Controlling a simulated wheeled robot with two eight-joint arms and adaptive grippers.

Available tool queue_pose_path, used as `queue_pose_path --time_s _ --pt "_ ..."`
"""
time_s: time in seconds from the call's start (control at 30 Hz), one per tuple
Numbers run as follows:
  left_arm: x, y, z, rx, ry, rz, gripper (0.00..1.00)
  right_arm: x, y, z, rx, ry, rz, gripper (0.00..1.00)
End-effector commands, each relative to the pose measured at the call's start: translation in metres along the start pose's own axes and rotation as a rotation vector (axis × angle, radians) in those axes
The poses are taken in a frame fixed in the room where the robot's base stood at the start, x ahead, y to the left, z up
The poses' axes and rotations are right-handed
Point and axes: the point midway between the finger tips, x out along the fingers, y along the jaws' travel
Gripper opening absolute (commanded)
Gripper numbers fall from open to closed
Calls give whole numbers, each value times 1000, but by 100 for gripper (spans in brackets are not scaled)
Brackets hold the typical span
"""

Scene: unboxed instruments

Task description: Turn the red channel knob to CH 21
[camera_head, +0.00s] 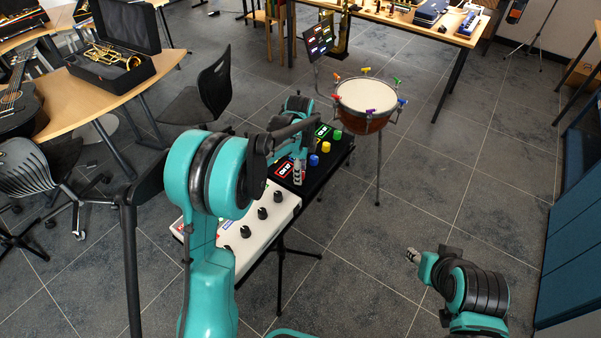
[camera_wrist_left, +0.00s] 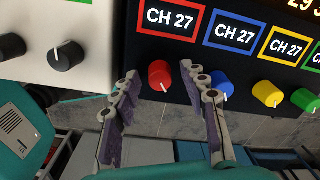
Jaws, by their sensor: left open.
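The red knob (camera_wrist_left: 160,75) is on the front of a black panel (camera_wrist_left: 128,60) in the left wrist view, below a red-framed display (camera_wrist_left: 171,18) that reads CH 27. Its white pointer line faces down. My left gripper (camera_head: 298,172) is open, with its fingertips on either side of the red knob. I cannot tell whether either finger touches it. The right finger is close to the blue knob (camera_wrist_left: 222,83). In the head view the gripper hides the red knob. My right gripper (camera_head: 413,256) is over the floor, away from the panel.
Yellow (camera_wrist_left: 267,93) and green (camera_wrist_left: 304,99) knobs stand to the right of the blue one. A white console (camera_head: 262,222) with black knobs adjoins the panel. A drum (camera_head: 366,97) stands behind it. Open floor lies to the right.

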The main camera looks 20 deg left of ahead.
Motion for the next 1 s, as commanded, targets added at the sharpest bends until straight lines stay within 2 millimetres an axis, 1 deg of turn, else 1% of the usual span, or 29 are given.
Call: queue_pose_path --time_s 0.27,0.37,0.4,0.43,0.47,0.77,1.0 --pt "2 0 0 -1 0 0 44 0 0 0 0 0 0 40" --pt "2 0 0 -1 0 0 20 0 0 0 0 0 0 40" --pt "2 0 0 -1 0 0 10 0 0 0 0 0 0 40" --pt "2 0 0 -1 0 0 2 0 0 0 0 0 0 40" --pt "2 0 0 -1 0 0 0 0 0 0 0 0 0 40" --pt "2 0 0 -18 -1 0 0 0 0 0 0 0 0 40" --pt "1 0 0 -119 -3 0 0 -2 0 -2 0 0 0 40"
